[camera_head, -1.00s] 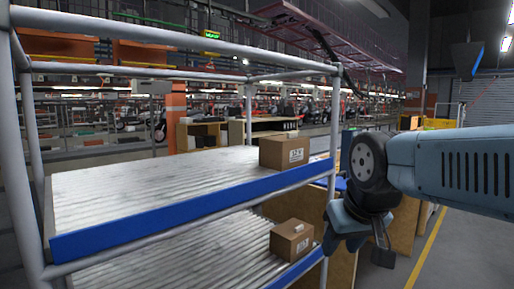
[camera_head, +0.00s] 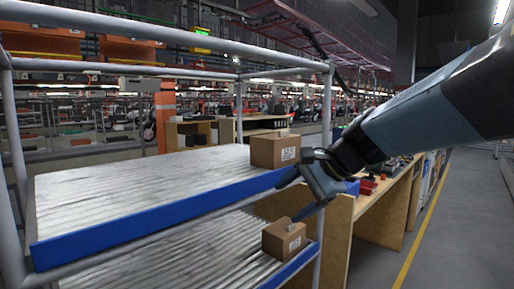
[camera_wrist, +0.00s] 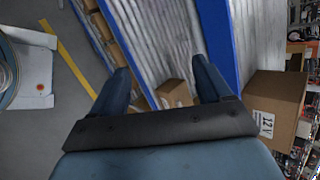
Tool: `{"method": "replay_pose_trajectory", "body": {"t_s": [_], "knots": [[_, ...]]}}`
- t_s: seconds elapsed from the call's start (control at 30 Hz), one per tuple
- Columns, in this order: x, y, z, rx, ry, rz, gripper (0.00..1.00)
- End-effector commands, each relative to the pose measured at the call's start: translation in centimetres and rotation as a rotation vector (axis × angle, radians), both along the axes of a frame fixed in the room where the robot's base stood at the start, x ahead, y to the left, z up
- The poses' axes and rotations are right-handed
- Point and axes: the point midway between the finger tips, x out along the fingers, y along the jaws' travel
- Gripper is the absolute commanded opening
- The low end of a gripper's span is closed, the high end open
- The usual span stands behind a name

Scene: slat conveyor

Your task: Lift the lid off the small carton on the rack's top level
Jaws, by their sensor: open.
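The small brown carton (camera_head: 265,152) with a printed label stands upright at the right end of the rack's top level (camera_head: 130,190). A small pale bit shows on its top; the lid's edge is too small to make out. In the wrist view this carton (camera_wrist: 268,92) is at the right, outside the fingers, its label reading 12 V. My gripper (camera_head: 289,201) is open and empty, in front of the blue front edge, below and right of the carton, not touching it. In the wrist view the gap between its fingers (camera_wrist: 160,72) is clear.
A second carton (camera_head: 281,240) sits on the lower level (camera_head: 170,258), seen beyond my fingers in the wrist view (camera_wrist: 174,93). White rack posts (camera_head: 327,110) and blue edge strips surround the levels. A wooden workbench (camera_head: 385,215) stands right; the top level's left is bare.

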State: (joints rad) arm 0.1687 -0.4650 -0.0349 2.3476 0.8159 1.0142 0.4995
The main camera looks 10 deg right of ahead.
Motion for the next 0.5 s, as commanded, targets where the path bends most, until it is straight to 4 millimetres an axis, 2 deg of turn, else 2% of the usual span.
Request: {"method": "replay_pose_trajectory", "body": {"t_s": [0.03,0.13,0.23,0.4,0.5], "knots": [[1.7,-0.3,0.8,0.109,0.035,-0.077,0.78],[5.1,-1.1,2.8,0.347,0.1,-0.234,0.78],[8.7,-2.8,5.0,0.586,0.159,-0.375,0.78],[13.8,-6.9,8.2,0.955,0.233,-0.561,0.78],[15.9,-9.3,9.6,1.117,0.256,-0.627,0.78]]}}
